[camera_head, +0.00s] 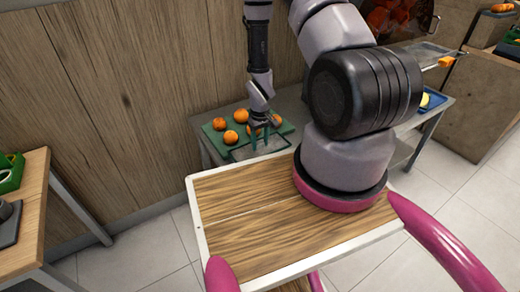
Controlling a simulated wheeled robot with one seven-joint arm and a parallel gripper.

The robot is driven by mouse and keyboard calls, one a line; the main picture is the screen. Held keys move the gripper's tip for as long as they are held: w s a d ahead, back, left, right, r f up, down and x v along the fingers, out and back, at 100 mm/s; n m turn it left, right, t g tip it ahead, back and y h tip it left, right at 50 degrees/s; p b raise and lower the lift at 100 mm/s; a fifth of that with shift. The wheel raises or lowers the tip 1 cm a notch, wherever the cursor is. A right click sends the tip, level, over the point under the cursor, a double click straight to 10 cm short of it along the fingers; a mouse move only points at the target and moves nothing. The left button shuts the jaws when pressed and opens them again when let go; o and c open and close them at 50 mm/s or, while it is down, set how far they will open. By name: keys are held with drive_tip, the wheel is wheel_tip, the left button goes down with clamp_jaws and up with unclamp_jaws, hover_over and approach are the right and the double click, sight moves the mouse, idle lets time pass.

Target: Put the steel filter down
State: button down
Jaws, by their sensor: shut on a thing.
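The filter lies at the front of the green board (209,129), low over the metal counter. It is small in this view, so I cannot tell whether it touches the counter or hangs just above it.
Several oranges (240,115) lie on the green board around my gripper. A blue tray (435,101) with a yellow piece is on the counter at the right. A wooden wall (120,90) stands close behind. A wooden table (30,215) is at the left.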

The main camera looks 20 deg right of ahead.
sight(260, 149)
drive_tip(key=shift+f, duration=2.35)
drive_tip(key=shift+f, duration=0.1)
drive_tip(key=shift+c, duration=1.3)
unclamp_jaws()
